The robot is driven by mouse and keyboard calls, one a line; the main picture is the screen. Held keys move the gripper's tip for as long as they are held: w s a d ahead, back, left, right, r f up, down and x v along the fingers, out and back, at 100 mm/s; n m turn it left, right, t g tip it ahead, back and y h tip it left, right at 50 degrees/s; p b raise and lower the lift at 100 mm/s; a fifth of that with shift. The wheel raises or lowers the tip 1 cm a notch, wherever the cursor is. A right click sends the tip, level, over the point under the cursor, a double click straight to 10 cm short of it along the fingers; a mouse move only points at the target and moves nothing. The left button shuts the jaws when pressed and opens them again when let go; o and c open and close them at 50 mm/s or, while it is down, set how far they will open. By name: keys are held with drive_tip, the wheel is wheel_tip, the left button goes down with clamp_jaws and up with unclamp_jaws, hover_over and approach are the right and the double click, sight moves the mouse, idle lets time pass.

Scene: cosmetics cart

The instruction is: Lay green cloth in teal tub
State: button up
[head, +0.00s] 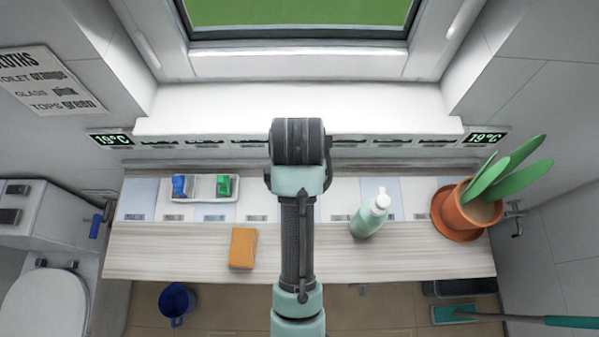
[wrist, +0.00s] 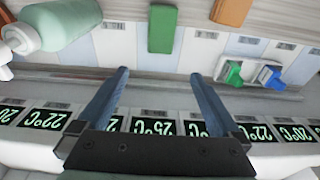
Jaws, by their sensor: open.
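A green folded block, which looks like the green cloth (wrist: 162,28), lies flat on the pale tiled strip in the wrist view. My gripper (wrist: 159,75) is open and empty, its two dark blue fingers apart, with the green cloth beyond the fingertips and not between them. In the head view my arm covers the middle of the counter, so the cloth and the fingers are hidden there. I cannot make out a teal tub in either view.
An orange sponge-like block (head: 242,247) lies left of my arm. A white tray (head: 204,198) holds blue and green items. A pump bottle (head: 370,214) and potted plant (head: 465,208) stand right on the counter (head: 180,256). A blue bucket (head: 176,304) is on the floor.

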drive_tip(key=shift+g, duration=0.7)
drive_tip(key=s+f, duration=0.1)
drive_tip(key=f, duration=0.2)
drive_tip(key=s+f, duration=0.1)
drive_tip(key=f, duration=0.5)
drive_tip(key=shift+s+p, duration=0.4)
drive_tip(key=shift+f+p, duration=0.55)
drive_tip(key=shift+f, duration=2.35)
drive_tip(key=c, duration=1.5)
drive_tip(key=shift+r, duration=0.15)
